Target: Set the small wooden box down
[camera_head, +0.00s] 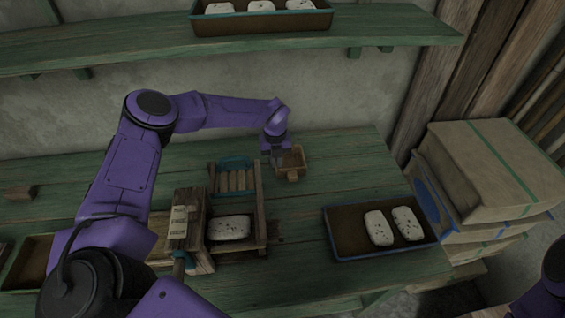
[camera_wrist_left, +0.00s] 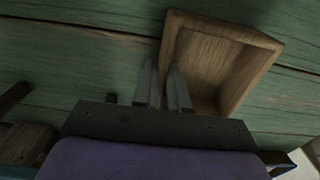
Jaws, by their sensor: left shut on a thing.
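The small wooden box (camera_head: 293,164) is an open, shallow tray of light brown wood near the back middle of the green bench. My left gripper (camera_head: 277,157) reaches down at the box's left side. In the left wrist view, the fingers (camera_wrist_left: 163,88) are close together with the near-left wall of the box (camera_wrist_left: 232,33) pinched between their tips. The box looks empty inside. It is on or just above the bench; I cannot tell if its base touches. My right gripper is out of view.
A wooden frame (camera_head: 259,190) with slats and a speckled white block stands left of the box. A blue-rimmed tray (camera_head: 345,245) with two such blocks is at the right. Bare green bench (camera_head: 340,180) lies right of the box. A shelf (camera_head: 370,25) runs above.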

